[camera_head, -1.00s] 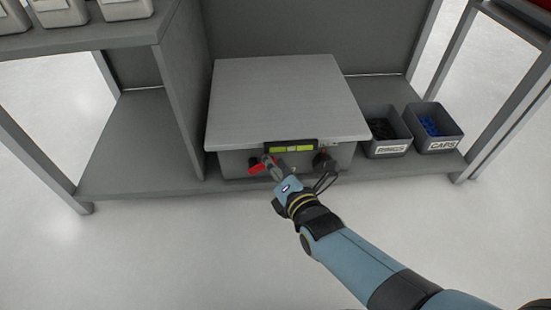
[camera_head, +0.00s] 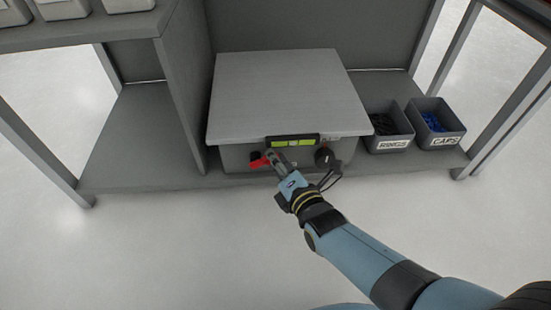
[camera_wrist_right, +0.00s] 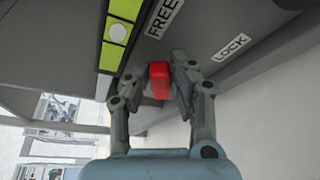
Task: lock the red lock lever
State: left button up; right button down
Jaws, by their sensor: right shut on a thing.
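The red lock lever (camera_head: 259,162) is on the front face of the grey box (camera_head: 285,95), at the left of the green-and-black level strip (camera_head: 292,141). My right gripper (camera_head: 270,156) reaches it from the lower right. In the right wrist view, the red lever (camera_wrist_right: 159,80) sits between the two fingertips of my right gripper (camera_wrist_right: 160,75), which is shut on it. The labels FREE (camera_wrist_right: 164,18) and LOCK (camera_wrist_right: 231,47) show on the panel around it. Part of the lever is hidden by the fingers. My left gripper is not in view.
A dark round knob (camera_head: 324,157) is on the box front, right of the gripper. The RINGS bin (camera_head: 392,146) and the CAPS bin (camera_head: 436,143) stand right of the box on the low shelf (camera_head: 140,165). The floor in front is clear.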

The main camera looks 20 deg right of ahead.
jog(key=shift+s+d+f+m+t+y, duration=0.1)
jog(key=shift+f+m+t, duration=0.3)
jog(key=shift+m, duration=0.45)
jog(key=shift+d+f+m+t+y, duration=0.15)
jog(key=shift+f+m+t, duration=0.1)
jog(key=shift+f+m, duration=0.45)
jog(key=shift+s+d+f+m+t+y, duration=0.1)
jog(key=shift+f+m+t, duration=0.25)
jog(key=shift+m, duration=0.6)
jog(key=c, duration=1.4)
grip_release()
jog(key=shift+c, duration=0.2)
jog(key=shift+r, duration=0.1)
